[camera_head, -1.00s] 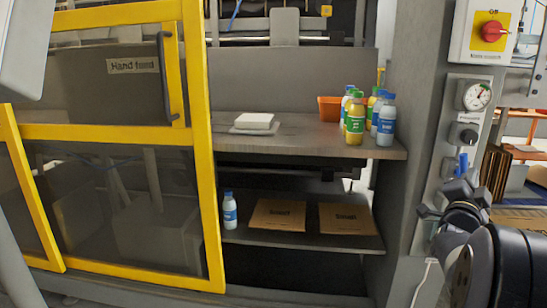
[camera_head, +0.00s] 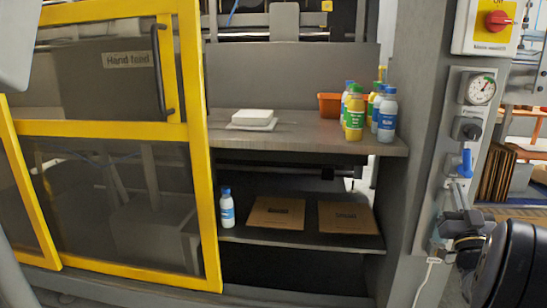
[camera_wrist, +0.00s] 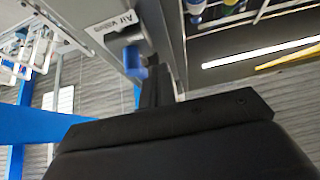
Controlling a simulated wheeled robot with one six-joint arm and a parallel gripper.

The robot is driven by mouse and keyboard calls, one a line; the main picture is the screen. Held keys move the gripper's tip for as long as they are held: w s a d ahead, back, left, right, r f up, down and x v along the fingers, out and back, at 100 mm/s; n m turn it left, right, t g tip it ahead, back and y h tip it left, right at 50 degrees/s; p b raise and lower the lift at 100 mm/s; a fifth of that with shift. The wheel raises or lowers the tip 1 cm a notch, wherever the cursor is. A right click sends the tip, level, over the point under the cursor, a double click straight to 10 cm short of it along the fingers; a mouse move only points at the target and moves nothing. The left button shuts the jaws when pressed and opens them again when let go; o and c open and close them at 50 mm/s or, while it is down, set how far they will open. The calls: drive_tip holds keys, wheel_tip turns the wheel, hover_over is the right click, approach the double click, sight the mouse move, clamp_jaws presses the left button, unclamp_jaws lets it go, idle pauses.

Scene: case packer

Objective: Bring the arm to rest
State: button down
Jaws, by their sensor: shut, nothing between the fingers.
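My arm is at the lower right of the head view, with my gripper (camera_head: 459,196) shut and empty in front of the grey control post. Its fingertips are just below the blue valve handle (camera_head: 466,162), and a small gap seems to lie between them. In the wrist view my gripper (camera_wrist: 155,82) points up past the blue handle (camera_wrist: 136,62), which hangs under a plate labelled "Air valve". Whether they touch is hard to tell there.
The grey post carries a gauge (camera_head: 481,88), a black knob (camera_head: 467,130) and a red switch (camera_head: 497,20). Several bottles (camera_head: 355,115) stand on the upper shelf. Cardboard sheets (camera_head: 276,213) and one bottle (camera_head: 227,208) are on the lower shelf. A yellow-framed door (camera_head: 205,150) stands left.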

drive_tip(key=v, duration=1.2)
drive_tip(key=shift+s+p, duration=0.15)
drive_tip(key=shift+p, duration=0.25)
drive_tip(key=shift+s+a+r, duration=0.1)
